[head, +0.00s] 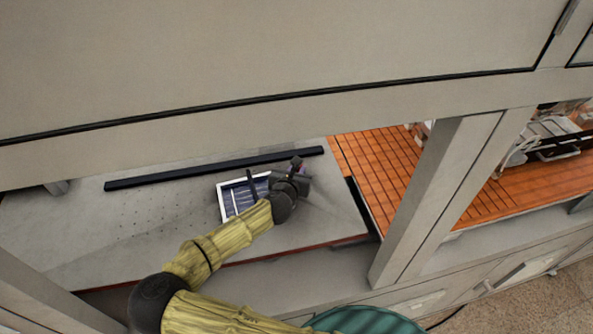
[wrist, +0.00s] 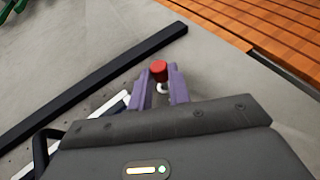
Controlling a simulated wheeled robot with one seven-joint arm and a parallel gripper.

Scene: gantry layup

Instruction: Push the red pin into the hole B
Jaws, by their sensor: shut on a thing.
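My gripper (wrist: 161,84) shows in the wrist view with its two purple fingers shut on the red pin (wrist: 159,69). The pin's red top stands up between the fingertips, with a small pale part below it. In the head view my gripper (head: 288,184) is a dark shape over the right part of the grey table, at the white-rimmed tray. The pin cannot be made out there. Hole B cannot be identified in either view, and no letter can be read. Whether the pin's lower end touches anything is hidden.
A white-rimmed tray (head: 224,204) with a dark bluish inside lies partly behind my gripper. A long black bar (head: 200,170) lies behind it, also in the wrist view (wrist: 95,82). Small dots mark the grey table (head: 90,240). Orange slatted boards (head: 385,165) and a post (head: 435,200) stand right.

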